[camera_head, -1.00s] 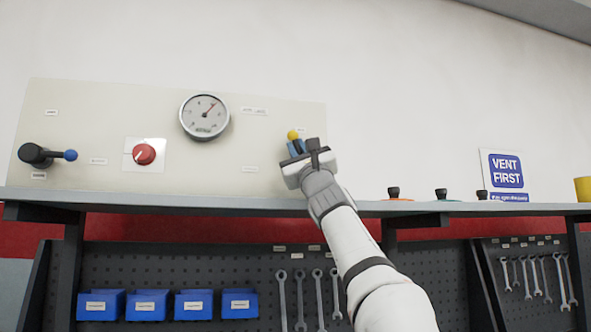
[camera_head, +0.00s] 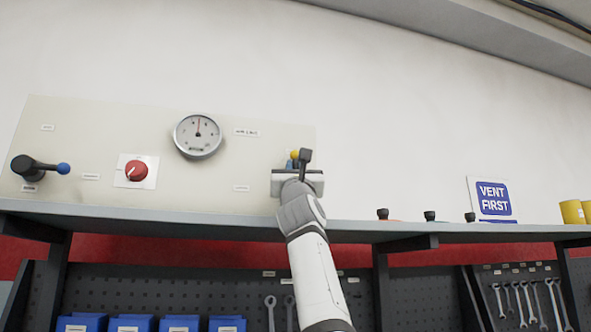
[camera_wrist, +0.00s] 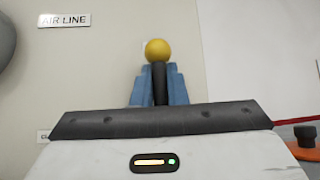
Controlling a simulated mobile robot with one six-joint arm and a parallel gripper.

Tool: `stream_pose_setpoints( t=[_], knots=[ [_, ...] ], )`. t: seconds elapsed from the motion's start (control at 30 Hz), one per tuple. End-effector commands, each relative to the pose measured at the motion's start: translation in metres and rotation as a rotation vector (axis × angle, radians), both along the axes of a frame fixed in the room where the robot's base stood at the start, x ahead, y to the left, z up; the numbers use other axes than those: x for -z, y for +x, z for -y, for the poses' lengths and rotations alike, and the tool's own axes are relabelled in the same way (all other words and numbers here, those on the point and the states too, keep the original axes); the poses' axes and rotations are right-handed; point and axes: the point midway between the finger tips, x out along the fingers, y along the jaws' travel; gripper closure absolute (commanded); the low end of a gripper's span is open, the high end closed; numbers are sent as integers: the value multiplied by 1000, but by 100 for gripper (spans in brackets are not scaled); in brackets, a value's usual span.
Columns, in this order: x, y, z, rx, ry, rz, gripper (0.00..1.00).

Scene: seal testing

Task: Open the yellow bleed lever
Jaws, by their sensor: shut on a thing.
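The yellow bleed lever has a yellow ball knob (camera_head: 294,154) on a dark stem and stands at the right end of the cream panel. In the wrist view the yellow knob (camera_wrist: 158,50) shows above the dark stem (camera_wrist: 160,83), upright between two blue fingers. My gripper (camera_wrist: 159,85) is shut on the lever's stem just below the knob. In the head view my gripper (camera_head: 290,164) is at the lever and hides most of it. The lever's base is hidden behind the gripper body.
On the panel (camera_head: 90,130) are a blue-tipped black lever (camera_head: 40,166), a red knob (camera_head: 137,171) and a round gauge (camera_head: 198,135). Several black-topped items (camera_head: 430,216) stand on the shelf (camera_head: 150,222) to the right, near a VENT FIRST sign (camera_head: 492,198) and yellow cups (camera_head: 572,212).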

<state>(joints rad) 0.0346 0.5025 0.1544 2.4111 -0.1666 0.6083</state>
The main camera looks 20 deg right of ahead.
Motion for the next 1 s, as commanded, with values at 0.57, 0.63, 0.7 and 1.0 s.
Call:
stream_pose_setpoints(
  t=[0.57,0.63,0.7,1.0],
  knots=[
    [5,3,2,0,21,-3,86],
    [5,3,2,1,20,-3,80],
    [4,2,2,1,20,-1,74],
    [2,1,2,1,18,1,66]
  ],
)
